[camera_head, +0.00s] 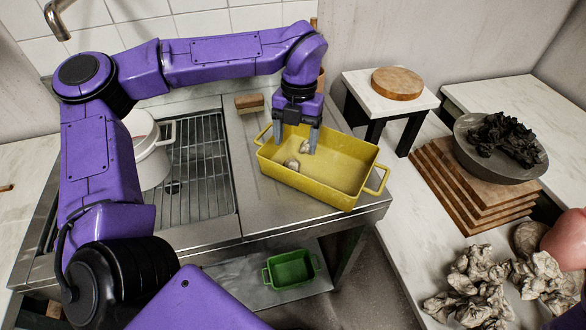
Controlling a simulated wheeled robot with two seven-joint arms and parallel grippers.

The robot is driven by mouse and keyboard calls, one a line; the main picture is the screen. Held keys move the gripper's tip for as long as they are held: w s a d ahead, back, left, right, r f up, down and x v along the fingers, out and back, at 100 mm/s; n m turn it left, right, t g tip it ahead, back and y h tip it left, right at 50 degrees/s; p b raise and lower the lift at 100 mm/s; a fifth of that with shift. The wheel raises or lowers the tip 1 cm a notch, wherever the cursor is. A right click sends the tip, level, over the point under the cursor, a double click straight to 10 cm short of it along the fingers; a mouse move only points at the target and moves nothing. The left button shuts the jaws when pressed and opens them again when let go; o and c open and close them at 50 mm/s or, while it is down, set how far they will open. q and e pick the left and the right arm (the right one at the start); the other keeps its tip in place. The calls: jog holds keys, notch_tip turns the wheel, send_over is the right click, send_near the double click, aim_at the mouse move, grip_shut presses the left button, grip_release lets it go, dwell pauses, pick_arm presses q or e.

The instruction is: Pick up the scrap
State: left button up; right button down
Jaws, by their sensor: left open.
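A small pale scrap (292,164) lies on the floor of the yellow tray (345,195), near its left side. Another small pale scrap (304,146) lies a little behind it, close to the gripper fingers. My left gripper (295,145) points down over the left part of the tray with its fingers apart, one on each side of the second scrap. I cannot tell whether the fingertips touch the tray floor. My right gripper is not in view.
The tray stands on a steel counter beside a sink rack (200,180) with a white pot (148,150). A green tray (291,269) sits on the lower shelf. At right are stacked boards (450,185), a dark bowl (500,165) and crumpled pale lumps (470,290).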

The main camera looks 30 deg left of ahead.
aim_at(292, 161)
pick_arm(q)
jog(key=f, duration=0.5)
jog(key=f+p, duration=0.1)
jog(key=f, duration=0.1)
jog(key=shift+s+a+f, duration=0.15)
jog(key=shift+s+a, duration=0.15)
jog(key=shift+s, duration=0.1)
jog(key=c, duration=1.2)
